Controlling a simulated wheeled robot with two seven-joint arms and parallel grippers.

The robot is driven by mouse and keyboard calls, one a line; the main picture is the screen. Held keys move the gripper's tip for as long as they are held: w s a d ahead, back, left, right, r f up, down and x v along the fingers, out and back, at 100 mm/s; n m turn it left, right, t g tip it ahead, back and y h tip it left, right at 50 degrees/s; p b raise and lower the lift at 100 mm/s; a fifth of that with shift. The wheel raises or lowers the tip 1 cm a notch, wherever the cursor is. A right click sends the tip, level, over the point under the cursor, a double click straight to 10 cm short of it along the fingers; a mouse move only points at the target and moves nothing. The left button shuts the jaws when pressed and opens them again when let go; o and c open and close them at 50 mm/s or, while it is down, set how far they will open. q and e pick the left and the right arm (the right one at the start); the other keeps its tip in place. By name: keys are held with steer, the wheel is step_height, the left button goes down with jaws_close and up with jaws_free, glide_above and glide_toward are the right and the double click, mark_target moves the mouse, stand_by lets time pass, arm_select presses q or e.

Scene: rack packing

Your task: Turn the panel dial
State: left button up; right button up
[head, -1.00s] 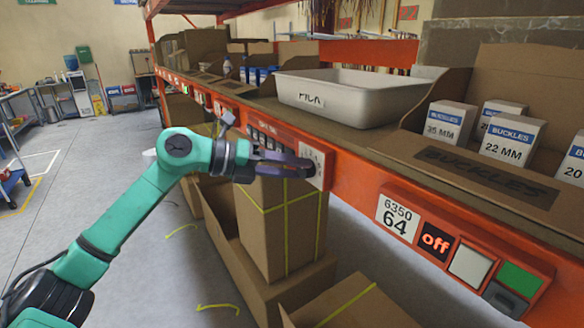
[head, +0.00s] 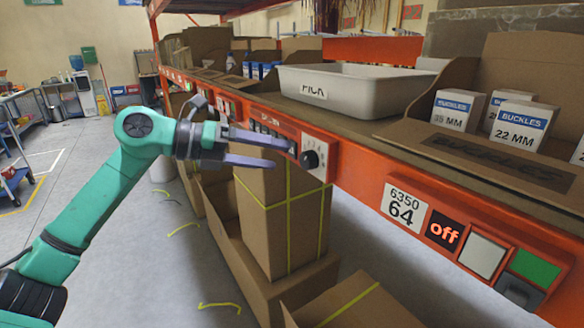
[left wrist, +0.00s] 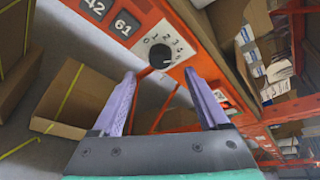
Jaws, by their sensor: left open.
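The dial is a round black knob (head: 310,160) on a white plate (head: 322,150) fixed to the orange shelf beam. In the left wrist view the knob (left wrist: 160,56) faces me, with a numbered scale around its upper and right side. My left gripper (head: 281,154) has purple fingers and is open and empty, just left of the dial. In the left wrist view its fingertips (left wrist: 160,78) are spread wide below the knob, and nothing is between them. I cannot tell the exact gap to the knob. My right gripper is not in view.
A white PICK tray (head: 345,88) and buckles boxes (head: 520,125) stand on the shelf above. Strapped cartons (head: 262,215) stand below. The left floor is mostly clear.

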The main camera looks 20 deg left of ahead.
arm_select(q)
steer(key=b+v, duration=0.1)
steer(key=v, duration=0.7)
steer(key=shift+s+a+b, duration=0.25)
steer(key=shift+a+b, duration=0.1)
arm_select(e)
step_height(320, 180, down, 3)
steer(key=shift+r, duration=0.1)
